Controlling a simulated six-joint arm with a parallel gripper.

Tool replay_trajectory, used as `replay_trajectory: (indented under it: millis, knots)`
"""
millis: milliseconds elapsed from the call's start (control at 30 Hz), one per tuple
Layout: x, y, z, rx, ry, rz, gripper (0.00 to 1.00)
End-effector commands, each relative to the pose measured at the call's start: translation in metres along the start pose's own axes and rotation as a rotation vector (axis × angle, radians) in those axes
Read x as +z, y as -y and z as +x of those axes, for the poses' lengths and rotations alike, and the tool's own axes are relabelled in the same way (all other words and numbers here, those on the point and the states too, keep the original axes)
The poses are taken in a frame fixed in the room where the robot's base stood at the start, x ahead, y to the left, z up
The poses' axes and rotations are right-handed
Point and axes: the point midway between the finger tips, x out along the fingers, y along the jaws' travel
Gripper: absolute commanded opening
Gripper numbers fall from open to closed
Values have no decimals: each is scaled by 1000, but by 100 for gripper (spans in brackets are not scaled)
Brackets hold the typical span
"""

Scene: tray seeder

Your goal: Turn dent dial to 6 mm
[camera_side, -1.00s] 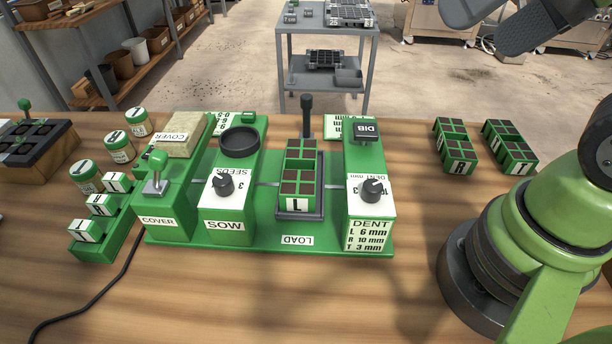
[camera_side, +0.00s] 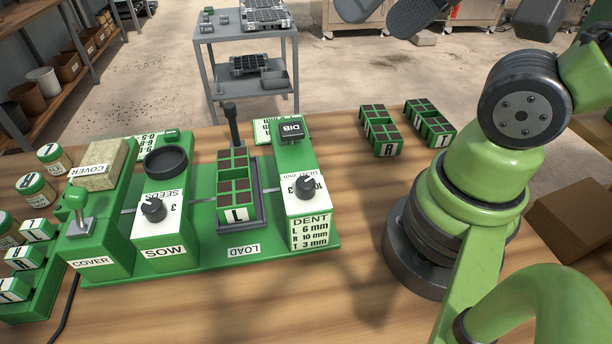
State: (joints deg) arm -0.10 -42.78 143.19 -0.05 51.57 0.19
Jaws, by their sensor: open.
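The dent dial (camera_side: 306,188) is a black knob on the sloped white face of the green dent block. A "3" shows at its left and a "10" at its upper right. The numbers behind the knob are hidden, and I cannot tell exactly where its pointer stands. The card below it (camera_side: 309,232) reads DENT, L 6 mm, R 10 mm, T 3 mm. A green tray marked L (camera_side: 238,214) sits in the dark carrier left of the dial. My gripper (camera_side: 374,22) is at the top edge, partly cut off, with dark fingers apart and empty, high and well away from the dial.
A black DIB part (camera_side: 291,130) stands behind the dial, and an upright black lever (camera_side: 231,118) behind the tray. The sow dial (camera_side: 153,209) is further left. Trays (camera_side: 381,135) and (camera_side: 433,128) stand at the back right. Bare wood lies in front.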

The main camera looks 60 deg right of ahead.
Motion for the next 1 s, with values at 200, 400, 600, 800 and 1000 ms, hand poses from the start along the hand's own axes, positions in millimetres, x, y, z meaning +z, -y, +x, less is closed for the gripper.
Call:
replay_trajectory:
  millis: [200, 400, 600, 800, 1000]
  knots:
    - [0, 8, 24, 52, 151, 38, 54]
    - [11, 23, 70, 204, 367, 83, 54]
    - [31, 32, 106, 354, 479, 94, 54]
    - [40, 33, 120, 411, 506, 97, 54]
    - [51, 25, 136, 415, 509, 98, 54]
